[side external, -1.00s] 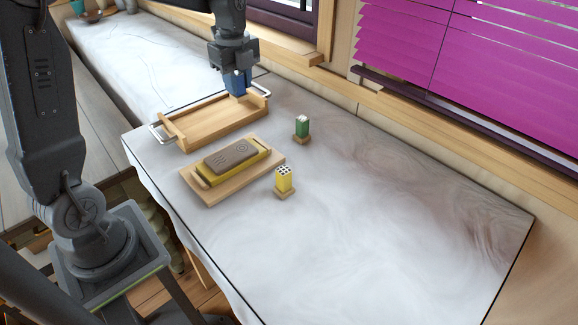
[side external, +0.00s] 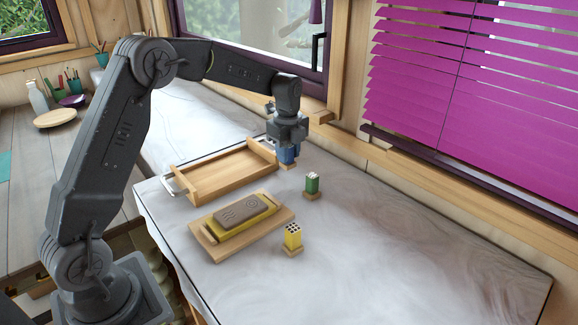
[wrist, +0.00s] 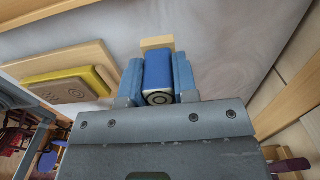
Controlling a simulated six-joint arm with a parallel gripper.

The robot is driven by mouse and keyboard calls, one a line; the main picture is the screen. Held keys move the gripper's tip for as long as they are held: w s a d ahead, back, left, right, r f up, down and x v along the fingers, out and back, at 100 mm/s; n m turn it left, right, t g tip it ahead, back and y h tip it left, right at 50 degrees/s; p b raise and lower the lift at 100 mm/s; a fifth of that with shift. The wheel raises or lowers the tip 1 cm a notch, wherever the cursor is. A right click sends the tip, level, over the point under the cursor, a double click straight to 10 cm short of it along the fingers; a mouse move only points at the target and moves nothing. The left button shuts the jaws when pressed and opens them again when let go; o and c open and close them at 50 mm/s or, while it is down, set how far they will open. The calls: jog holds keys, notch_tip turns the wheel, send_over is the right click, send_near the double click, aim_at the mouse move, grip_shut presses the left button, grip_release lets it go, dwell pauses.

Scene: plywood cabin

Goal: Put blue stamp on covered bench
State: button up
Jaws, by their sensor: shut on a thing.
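The blue stamp (side external: 288,157), a blue block with a wooden foot, is held upright in my gripper (side external: 287,148). In the wrist view the stamp (wrist: 158,70) sits between the two fingers, with its wooden foot (wrist: 157,43) beyond the fingertips. My gripper is shut on it just right of the tray's right end. The stamp is over the covered bench (side external: 400,235), whose cloth is pale and marbled. I cannot tell whether the foot touches the cloth.
The wooden tray (side external: 222,188) is empty. A green stamp (side external: 312,183) and a yellow stamp (side external: 293,236) stand on the bench. A stamp pad (side external: 243,212) lies on a wooden board (side external: 210,251). The bench's right part is clear.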

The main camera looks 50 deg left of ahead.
aim_at(289, 165)
jog(key=shift+d+f, duration=0.1)
jog(key=shift+f, duration=1.95)
jog(key=shift+f, duration=0.15)
jog(key=o, duration=0.8)
